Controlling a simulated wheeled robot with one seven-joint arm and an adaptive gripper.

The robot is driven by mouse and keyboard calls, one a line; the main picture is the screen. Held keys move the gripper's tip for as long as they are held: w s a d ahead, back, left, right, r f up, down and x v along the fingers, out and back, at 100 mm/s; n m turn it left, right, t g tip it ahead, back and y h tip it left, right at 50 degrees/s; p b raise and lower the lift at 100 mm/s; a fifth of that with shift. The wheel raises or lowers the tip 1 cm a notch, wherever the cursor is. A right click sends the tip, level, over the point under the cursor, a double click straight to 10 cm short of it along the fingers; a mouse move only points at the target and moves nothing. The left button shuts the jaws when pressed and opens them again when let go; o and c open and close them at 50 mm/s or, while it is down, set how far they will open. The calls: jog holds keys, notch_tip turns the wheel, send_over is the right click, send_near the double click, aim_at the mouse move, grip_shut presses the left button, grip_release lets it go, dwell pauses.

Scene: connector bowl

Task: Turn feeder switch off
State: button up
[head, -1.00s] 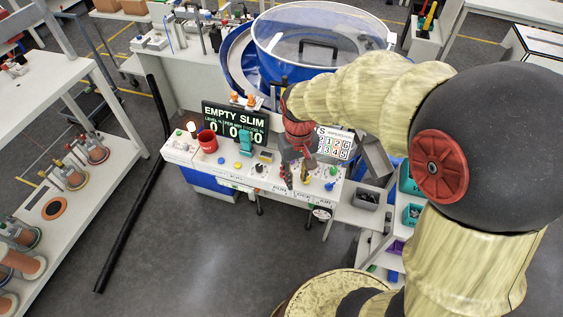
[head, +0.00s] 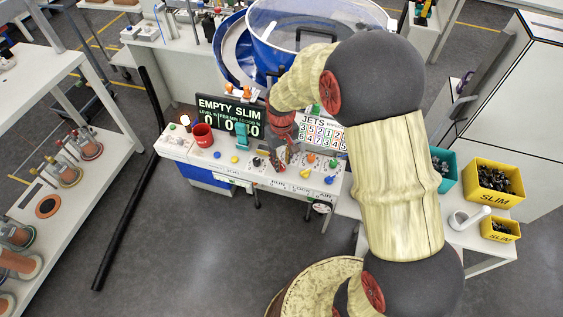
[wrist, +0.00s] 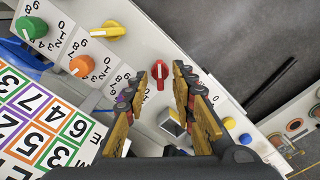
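The control panel (head: 240,172) carries several knobs and buttons. No label naming the feeder switch is readable. My gripper (wrist: 160,80) is open and empty; in the head view my gripper (head: 283,158) hangs over the panel and covers part of it. A black knob (head: 257,162) sits just left of it.
An orange knob (wrist: 82,66), a yellow knob (wrist: 108,30) and a green knob (wrist: 32,28) are close by. The blue bowl feeder (head: 230,48) is behind. Yellow bins (head: 494,180) stand right.

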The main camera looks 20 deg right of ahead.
jog(key=shift+f, duration=0.35)
jog(key=shift+c, duration=0.4)
grip_shut()
